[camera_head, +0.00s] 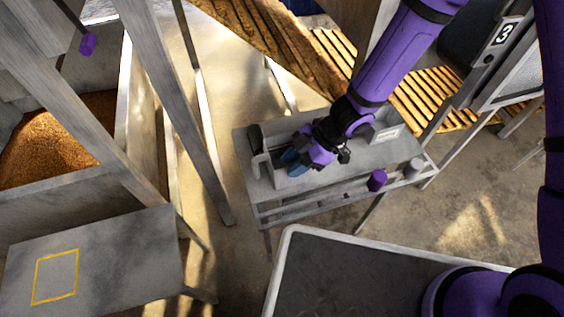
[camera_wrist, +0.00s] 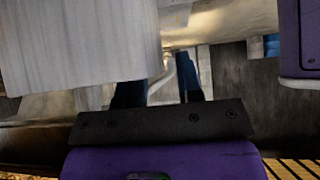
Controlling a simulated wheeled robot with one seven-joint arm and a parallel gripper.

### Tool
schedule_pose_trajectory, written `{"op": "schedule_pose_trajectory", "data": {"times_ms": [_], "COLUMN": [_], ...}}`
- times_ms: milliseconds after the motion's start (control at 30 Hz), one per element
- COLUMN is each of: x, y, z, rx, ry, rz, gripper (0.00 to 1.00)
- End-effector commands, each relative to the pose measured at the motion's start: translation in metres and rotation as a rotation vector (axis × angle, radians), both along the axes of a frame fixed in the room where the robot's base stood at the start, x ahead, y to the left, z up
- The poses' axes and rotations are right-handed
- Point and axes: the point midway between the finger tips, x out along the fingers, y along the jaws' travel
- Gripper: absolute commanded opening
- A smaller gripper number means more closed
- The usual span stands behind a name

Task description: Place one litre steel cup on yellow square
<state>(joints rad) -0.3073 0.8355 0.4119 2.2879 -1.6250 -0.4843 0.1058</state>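A grey steel cup (camera_head: 256,140) with a handle stands at the left end of the steel bench (camera_head: 345,178) in the head view. In the wrist view a large pale grey cylinder (camera_wrist: 80,40), apparently this cup, fills the upper left. My gripper (camera_head: 293,163) is at the bench, just right of the cup. Its blue fingers (camera_wrist: 162,86) are apart, with a thin pale curved strip, apparently the handle, visible between them. Contact cannot be told. The yellow square (camera_head: 55,277) is an outline on a grey table (camera_head: 130,245) at lower left, with nothing on it.
A bin of brown grain (camera_head: 55,138) stands at left. A sloping post (camera_head: 178,110) rises between the bench and the grain bin. A dark tray-like surface (camera_head: 350,280) lies in front.

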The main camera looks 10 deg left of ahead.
Motion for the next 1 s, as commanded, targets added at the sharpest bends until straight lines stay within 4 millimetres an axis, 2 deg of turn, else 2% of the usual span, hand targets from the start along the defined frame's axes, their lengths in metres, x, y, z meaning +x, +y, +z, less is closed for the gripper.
{"op": "schedule_pose_trajectory", "data": {"times_ms": [133, 400, 433, 567, 1000], "x": [-0.0061, -0.0067, -0.0067, -0.0067, -0.0065], "y": [0.0091, 0.011, 0.011, 0.0109, 0.0108], "z": [-0.0107, -0.0129, -0.0129, -0.0128, -0.0127], "rx": [0.0, 0.0, 0.0, 0.0, 0.0], "ry": [0.002, 0.0, 0.0, 0.0, 0.0], "rz": [0.0, -0.001, -0.001, -0.001, -0.001], "gripper": [0.33, 0.33, 0.31, 0.01, 0.0]}}
